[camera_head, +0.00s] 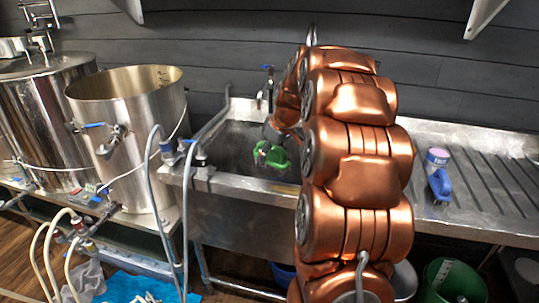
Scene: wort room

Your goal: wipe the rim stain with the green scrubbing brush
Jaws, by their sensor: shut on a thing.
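The green scrubbing brush (277,158) is held by my gripper (266,148) over the sink basin, near its back right part. My gripper is small in this view and partly hidden by the brush and my arm, but it is shut on the brush. I cannot tell whether the brush touches the sink. No stain can be made out clearly on any rim. The open steel kettle (130,150) stands left of the sink (235,185), with faint marks inside its far wall.
A blue-handled item (439,184) and a pale tub with a purple top (437,157) stand on the ribbed drainboard (490,190) at right. A tap (268,85) rises behind the sink. Grey hoses (160,185) stand between kettle and sink. A green bucket (452,283) is below.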

